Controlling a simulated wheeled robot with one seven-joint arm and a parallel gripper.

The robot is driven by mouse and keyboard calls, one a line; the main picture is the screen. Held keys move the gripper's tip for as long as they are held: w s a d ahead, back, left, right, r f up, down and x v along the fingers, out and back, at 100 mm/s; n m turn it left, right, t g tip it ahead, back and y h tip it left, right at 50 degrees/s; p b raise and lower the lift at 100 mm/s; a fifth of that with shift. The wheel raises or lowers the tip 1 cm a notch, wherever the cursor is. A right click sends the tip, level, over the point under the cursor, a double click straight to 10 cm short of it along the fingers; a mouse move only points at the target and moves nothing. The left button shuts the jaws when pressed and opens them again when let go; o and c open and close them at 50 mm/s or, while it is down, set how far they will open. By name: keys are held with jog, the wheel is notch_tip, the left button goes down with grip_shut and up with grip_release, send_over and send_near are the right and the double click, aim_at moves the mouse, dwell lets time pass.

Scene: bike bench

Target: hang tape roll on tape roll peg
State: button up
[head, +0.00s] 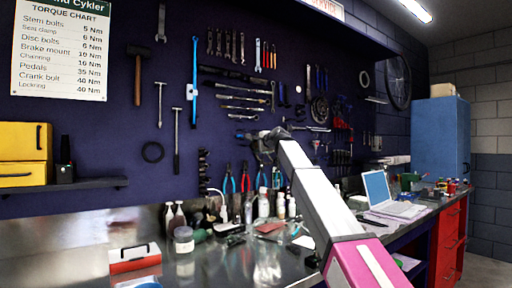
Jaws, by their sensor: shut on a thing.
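My gripper (264,146) is at the far end of my arm, in front of the dark blue tool wall. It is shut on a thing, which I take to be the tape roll. The held thing is small, dark and mostly hidden by my gripper and wrist, so its outline is not clear. I cannot make out the tape roll peg for certain. My gripper is apart from both.
The steel bench (90,232) holds bottles (263,204), a jar (184,240), a red-and-white box (134,262) and a laptop (388,196). Pliers (245,178) hang just below my gripper. Wrenches (242,102) hang around it. A shelf (70,186) juts out at left.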

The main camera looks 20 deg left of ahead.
jog(key=shift+r+x, duration=0.2)
jog(key=shift+x, duration=1.85)
jog(key=shift+r+x, duration=0.25)
jog(key=shift+x, duration=1.75)
jog(key=shift+w, duration=0.1)
jog(key=o, duration=1)
jog(key=v, duration=1)
jog(key=shift+s+d, duration=0.2)
jog(key=shift+s, duration=0.15)
